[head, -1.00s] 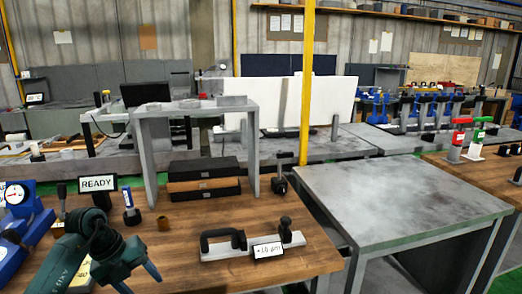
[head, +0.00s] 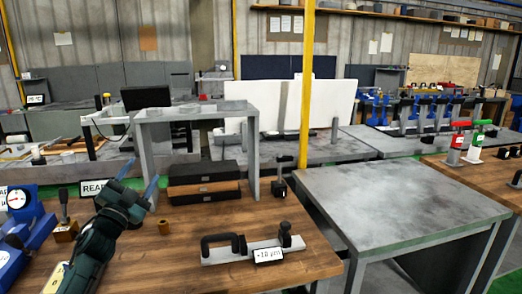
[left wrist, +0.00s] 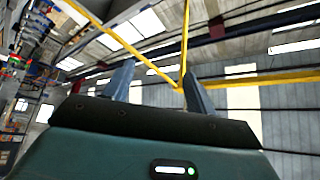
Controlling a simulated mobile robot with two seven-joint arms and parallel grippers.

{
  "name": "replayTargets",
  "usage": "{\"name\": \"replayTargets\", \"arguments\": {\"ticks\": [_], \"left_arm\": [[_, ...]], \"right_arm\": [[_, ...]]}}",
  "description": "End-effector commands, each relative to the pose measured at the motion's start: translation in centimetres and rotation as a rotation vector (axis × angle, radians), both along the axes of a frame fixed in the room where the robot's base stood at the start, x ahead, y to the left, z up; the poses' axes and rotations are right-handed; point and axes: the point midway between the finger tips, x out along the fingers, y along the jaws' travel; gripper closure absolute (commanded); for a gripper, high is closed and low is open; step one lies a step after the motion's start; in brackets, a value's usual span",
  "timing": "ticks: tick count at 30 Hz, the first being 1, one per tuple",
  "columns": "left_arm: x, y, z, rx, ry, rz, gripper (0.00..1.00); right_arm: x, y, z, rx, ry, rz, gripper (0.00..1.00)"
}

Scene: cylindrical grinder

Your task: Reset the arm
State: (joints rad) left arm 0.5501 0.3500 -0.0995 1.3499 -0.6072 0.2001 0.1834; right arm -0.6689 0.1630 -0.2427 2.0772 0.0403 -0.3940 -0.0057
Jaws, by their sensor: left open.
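My left gripper (head: 139,179) comes in from the lower left in the head view, raised above the wooden bench (head: 180,268). Its two blue fingers are spread apart with nothing between them. In the left wrist view the gripper (left wrist: 155,85) points up toward the roof, and the gap between its fingers is empty. The gripper partly covers the READY sign (head: 92,188). My right gripper is not in view.
Dark boxes (head: 205,170) are stacked under a grey stand (head: 141,150). A grey table (head: 400,205) at the right is bare.

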Motion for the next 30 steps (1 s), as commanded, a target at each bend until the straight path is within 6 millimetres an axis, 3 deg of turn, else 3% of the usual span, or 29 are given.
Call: {"name": "replayTargets", "arguments": {"ticks": [3,9,11,17,23,26,30], "left_arm": [[1.1,3.3,-2.1,-0.197,0.138,0.111,0.44],[1.8,5.5,-7.1,-0.432,0.398,0.2,0.44],[1.8,5.6,-8.7,-0.488,0.481,0.208,0.44],[-2.3,1.6,-16.4,-0.484,0.6,0.168,0.44],[-9.0,-3.2,-24.2,-0.488,0.731,0.113,0.44],[-14.2,-6.1,-28.4,-0.504,0.816,0.079,0.44],[-22.8,-10.3,-32.8,-0.548,0.942,0.034,0.44]], "right_arm": [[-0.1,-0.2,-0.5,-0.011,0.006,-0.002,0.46],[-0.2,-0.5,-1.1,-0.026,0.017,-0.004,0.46],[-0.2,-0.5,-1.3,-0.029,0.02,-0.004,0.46],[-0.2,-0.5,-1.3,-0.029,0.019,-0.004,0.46],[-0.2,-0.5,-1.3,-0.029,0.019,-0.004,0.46],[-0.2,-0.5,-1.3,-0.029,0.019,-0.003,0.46],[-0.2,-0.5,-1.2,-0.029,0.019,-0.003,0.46]]}}
